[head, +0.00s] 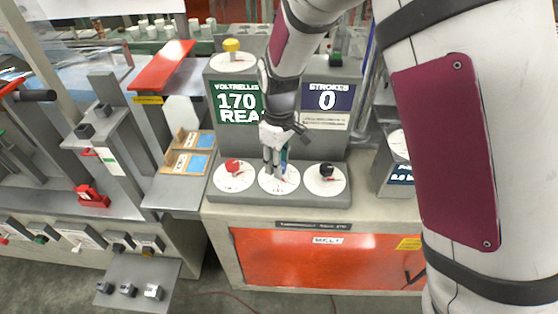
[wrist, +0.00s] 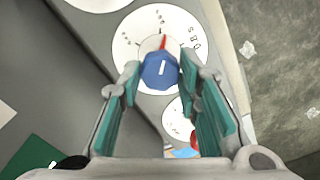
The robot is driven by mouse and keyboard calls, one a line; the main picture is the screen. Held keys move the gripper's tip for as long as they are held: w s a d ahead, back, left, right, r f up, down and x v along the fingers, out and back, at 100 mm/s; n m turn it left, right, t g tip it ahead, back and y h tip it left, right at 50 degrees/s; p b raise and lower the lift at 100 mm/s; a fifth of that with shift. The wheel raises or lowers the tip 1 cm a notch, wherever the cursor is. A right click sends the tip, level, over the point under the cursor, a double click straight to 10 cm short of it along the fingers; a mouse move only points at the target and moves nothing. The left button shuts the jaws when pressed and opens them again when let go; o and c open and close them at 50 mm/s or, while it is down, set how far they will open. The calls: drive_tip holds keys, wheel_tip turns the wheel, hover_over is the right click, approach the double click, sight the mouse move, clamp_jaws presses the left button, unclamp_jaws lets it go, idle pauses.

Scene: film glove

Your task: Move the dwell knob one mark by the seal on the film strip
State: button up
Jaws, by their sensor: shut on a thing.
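My gripper (head: 277,168) reaches down onto the middle of three white dials on the grey press and hides most of that dial's knob in the head view. In the wrist view its fingers (wrist: 161,72) stand on both sides of a blue knob (wrist: 160,72) with a white line, shut on it. A red pointer mark (wrist: 163,42) shows beside the knob on the white dial (wrist: 125,50), toward printed marks. I cannot read which knob is dwell. Two tan holders with blue pieces (head: 201,140) lie left of the press; I cannot tell whether either is the film strip.
A red knob (head: 233,165) and a black knob (head: 326,169) flank the middle dial. A green display (head: 237,103) reads 170 and a blue one (head: 327,97) reads STROKES 0. A yellow knob (head: 231,45) tops the press. An orange panel (head: 320,258) is below.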

drive_tip(key=m+p, duration=0.1)
drive_tip(key=m, duration=0.3)
drive_tip(key=shift+m, duration=0.3)
drive_tip(key=shift+m+p, duration=0.7)
drive_tip(key=shift+m, duration=1.6)
drive_tip(key=o, duration=1.1)
drive_tip(key=shift+o, duration=0.2)
drive_tip(key=shift+r, duration=0.1)
wheel_tip(320, 180, up, 12)
